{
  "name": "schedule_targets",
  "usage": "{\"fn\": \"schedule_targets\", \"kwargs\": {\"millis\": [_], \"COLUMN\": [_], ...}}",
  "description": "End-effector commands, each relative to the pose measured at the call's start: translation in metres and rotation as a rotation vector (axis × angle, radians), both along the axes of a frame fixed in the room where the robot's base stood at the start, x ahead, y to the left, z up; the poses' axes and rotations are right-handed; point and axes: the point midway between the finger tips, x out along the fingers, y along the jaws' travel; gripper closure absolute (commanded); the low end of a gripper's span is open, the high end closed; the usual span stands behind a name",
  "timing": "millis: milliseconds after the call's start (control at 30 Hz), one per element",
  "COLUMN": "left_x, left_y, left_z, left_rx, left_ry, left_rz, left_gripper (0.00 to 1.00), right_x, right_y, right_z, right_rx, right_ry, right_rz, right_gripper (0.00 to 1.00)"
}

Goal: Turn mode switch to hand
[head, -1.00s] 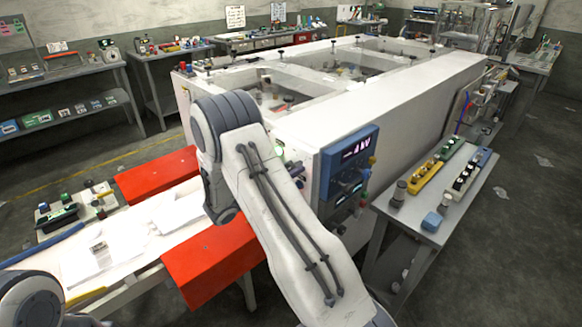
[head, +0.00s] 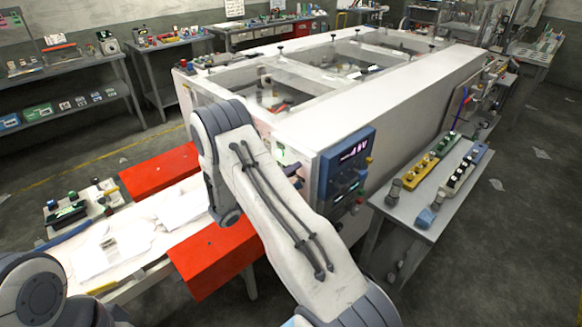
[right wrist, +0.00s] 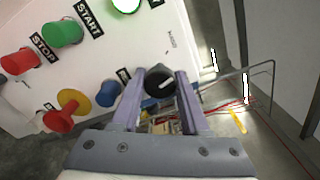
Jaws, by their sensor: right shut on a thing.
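In the right wrist view, a black round knob (right wrist: 160,86) with a white pointer mark stands on the white control panel (right wrist: 130,45). It looks like the mode switch. My right gripper (right wrist: 161,76) is shut on this knob, with one purple-grey finger on each side. The label beside the knob is mostly hidden by the left finger, so I cannot read the switch positions. In the head view my right arm covers the gripper and knob. My left gripper is out of view.
Close by on the panel are a blue button (right wrist: 107,94), a red mushroom button on a yellow collar (right wrist: 72,105), a green START button (right wrist: 62,33) and a red STOP button (right wrist: 20,61). The blue display box (head: 346,165) is right of my arm.

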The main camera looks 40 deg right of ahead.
Motion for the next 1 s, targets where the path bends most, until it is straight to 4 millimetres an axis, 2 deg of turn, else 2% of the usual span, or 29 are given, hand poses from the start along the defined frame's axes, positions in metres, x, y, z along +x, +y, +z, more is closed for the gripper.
{"fn": "schedule_targets", "kwargs": {"millis": [100,500,1000], "left_x": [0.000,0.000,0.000], "left_y": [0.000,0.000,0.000], "left_z": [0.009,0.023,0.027], "left_rx": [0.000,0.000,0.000], "left_ry": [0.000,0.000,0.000], "left_rz": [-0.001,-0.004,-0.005], "left_gripper": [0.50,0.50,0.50], "right_x": [0.001,0.001,0.001], "right_y": [0.001,0.001,0.001], "right_z": [0.002,0.002,0.000], "right_rx": [-0.008,-0.031,-0.041], "right_ry": [0.108,0.398,0.512], "right_rz": [0.004,0.005,0.006], "right_gripper": [1.00,1.00,1.00]}}
